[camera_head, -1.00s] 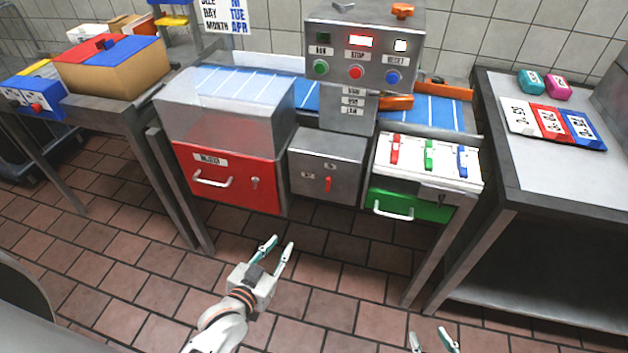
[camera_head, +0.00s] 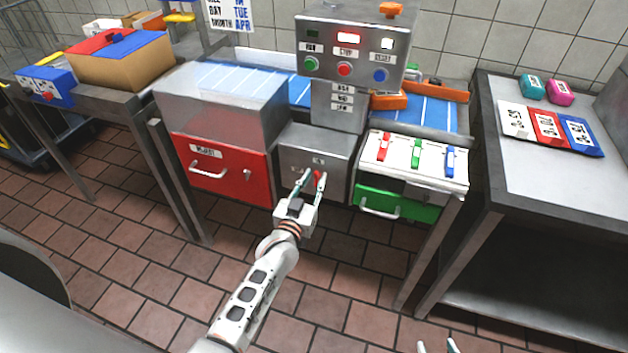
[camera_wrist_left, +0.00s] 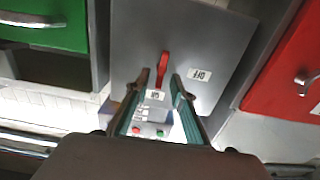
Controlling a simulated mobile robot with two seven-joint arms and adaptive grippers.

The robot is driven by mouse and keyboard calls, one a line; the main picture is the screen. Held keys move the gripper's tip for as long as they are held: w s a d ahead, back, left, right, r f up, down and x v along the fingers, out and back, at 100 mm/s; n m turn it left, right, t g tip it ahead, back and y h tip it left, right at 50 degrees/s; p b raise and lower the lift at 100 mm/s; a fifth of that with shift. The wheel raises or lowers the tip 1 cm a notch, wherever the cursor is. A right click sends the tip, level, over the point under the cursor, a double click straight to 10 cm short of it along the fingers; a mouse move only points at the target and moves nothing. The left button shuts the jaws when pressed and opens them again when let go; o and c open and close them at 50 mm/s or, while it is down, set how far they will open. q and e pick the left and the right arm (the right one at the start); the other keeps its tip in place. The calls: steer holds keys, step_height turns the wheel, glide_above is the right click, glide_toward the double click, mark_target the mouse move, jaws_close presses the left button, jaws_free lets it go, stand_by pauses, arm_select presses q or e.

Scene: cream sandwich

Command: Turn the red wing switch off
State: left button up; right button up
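The red wing switch (camera_head: 319,177) is on the front of the grey metal box (camera_head: 333,148) under the control panel. In the left wrist view the switch (camera_wrist_left: 164,66) stands roughly upright, in line with the ON label (camera_wrist_left: 155,95). The OFF label (camera_wrist_left: 200,75) is to its right there. My left gripper (camera_head: 315,176) is open at the switch. In the left wrist view its fingertips (camera_wrist_left: 160,78) lie on either side of the switch's lower end; contact cannot be told. My right gripper (camera_head: 436,347) shows only its open fingertips at the bottom edge.
A red drawer (camera_head: 222,172) with a white handle is left of the grey box. A green drawer (camera_head: 395,203) under a white panel (camera_head: 415,165) with coloured levers is on its right. The tiled floor (camera_head: 345,285) in front is clear.

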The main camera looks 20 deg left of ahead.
arm_select(q)
steer(key=shift+w, duration=0.1)
jaws_close()
